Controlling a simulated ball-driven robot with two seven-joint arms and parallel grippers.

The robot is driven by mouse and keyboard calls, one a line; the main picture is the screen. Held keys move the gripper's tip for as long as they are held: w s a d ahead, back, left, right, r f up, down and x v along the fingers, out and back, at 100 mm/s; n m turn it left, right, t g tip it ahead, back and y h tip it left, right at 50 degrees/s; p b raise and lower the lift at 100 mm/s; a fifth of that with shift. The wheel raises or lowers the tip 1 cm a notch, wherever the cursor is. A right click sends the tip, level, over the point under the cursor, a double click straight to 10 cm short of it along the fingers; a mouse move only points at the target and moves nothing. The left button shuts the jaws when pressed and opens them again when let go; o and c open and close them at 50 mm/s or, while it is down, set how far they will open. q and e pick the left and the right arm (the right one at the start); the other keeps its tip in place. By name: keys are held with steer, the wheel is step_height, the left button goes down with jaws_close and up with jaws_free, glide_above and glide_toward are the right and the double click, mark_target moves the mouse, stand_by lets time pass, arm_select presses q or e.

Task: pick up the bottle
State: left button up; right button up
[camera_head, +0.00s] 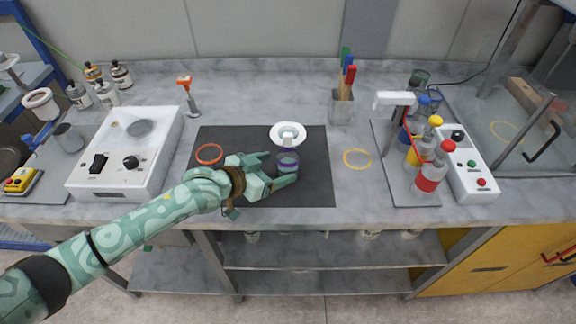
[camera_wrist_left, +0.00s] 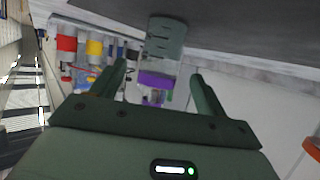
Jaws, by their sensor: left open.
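A small clear bottle (camera_head: 288,162) with a purple band stands on the dark mat (camera_head: 308,192). A white, dish-like rim (camera_head: 288,132) shows at its upper end; I cannot tell whether it is joined to the bottle. My left gripper (camera_head: 280,168) reaches in from the left, low over the mat, with its fingers around the near side of the bottle. In the left wrist view the picture is upside down. There the bottle (camera_wrist_left: 165,38) shows between the two open fingers (camera_wrist_left: 160,82), its grey-green lower part toward the mat. Contact is not clear. My right gripper is not in view.
An orange ring (camera_head: 209,154) lies left on the mat, and a yellow ring (camera_head: 357,158) lies on the bench to the right. A white hotplate device (camera_head: 110,178) stands left. A stand (camera_head: 408,200) with coloured bottles (camera_head: 431,180) is right. A brush holder (camera_head: 341,108) stands behind.

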mark_target(280, 164)
arm_select(q)
steer(key=b+x, duration=0.1)
steer(key=x, duration=0.4)
steer(key=shift+w+d+b, duration=0.15)
steer(key=shift+b, duration=0.25)
steer(key=shift+r, duration=0.1)
steer(key=c, duration=1)
steer(key=shift+r, duration=0.15)
